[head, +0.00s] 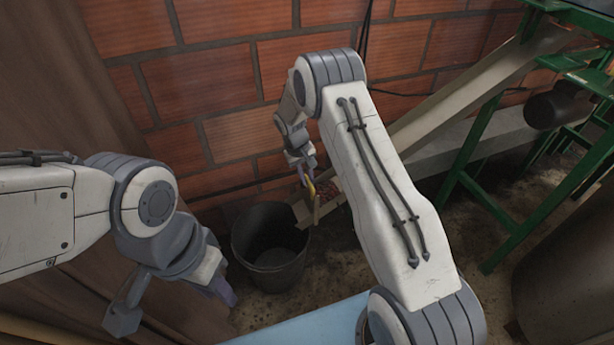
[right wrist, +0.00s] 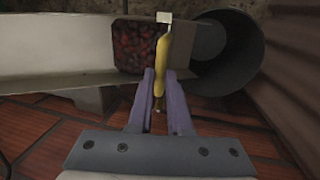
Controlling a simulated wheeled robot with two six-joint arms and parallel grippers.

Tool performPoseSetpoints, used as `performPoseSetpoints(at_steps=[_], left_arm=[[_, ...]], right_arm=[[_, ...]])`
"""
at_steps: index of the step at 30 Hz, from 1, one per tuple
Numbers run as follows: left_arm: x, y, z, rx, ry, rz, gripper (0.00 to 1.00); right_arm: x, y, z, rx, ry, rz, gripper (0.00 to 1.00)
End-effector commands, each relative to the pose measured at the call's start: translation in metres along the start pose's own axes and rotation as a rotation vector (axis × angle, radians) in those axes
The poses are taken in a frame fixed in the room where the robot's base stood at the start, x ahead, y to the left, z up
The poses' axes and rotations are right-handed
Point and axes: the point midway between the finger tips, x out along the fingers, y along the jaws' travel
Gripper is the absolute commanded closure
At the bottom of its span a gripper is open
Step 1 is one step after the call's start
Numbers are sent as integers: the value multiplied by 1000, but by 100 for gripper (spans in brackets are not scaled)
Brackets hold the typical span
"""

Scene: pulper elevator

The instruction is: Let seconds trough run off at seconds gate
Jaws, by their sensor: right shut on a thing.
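The seconds trough (head: 430,160) is a pale channel along the brick wall, its low end by a dark bucket (head: 270,262). The seconds gate shows a yellow handle (head: 311,188). Dark red cherries lie in the trough's end (head: 332,196). In the right wrist view they (right wrist: 139,45) stop at the gate handle (right wrist: 161,70), and the bucket (right wrist: 243,50) is right of it. My right gripper (head: 307,178) is shut on the yellow handle, between its purple fingers (right wrist: 161,88). My left gripper (head: 226,292) hangs left of the bucket, partly hidden by its wrist; its opening cannot be made out.
A green metal frame (head: 480,175) stands at the right. A light blue surface (head: 300,322) lies at the bottom. A brown panel (head: 75,110) is on the left. The bucket's visible inside looks empty. Bare floor shows around the bucket.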

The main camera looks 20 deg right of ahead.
Motion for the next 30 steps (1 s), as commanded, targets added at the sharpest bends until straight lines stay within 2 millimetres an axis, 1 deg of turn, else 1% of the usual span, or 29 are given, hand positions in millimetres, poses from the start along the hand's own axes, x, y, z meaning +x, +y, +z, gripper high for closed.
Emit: performPoseSetpoints(at_steps=[23, 26, 29, 30], left_arm=[[0, 0, 0, 0, 0, 0, 66], [-4, 0, 0, 0, 0, 0, 66], [-14, 1, -1, 0, 0, 0, 66], [-19, 1, -1, 0, 0, 0, 66]], right_arm=[[-1, 0, 0, 0, 0, 0, 100], [-6, 1, 0, 0, 1, 0, 100], [-20, 3, -1, 0, 2, 0, 100], [-27, 5, -1, 0, 2, 0, 100]])
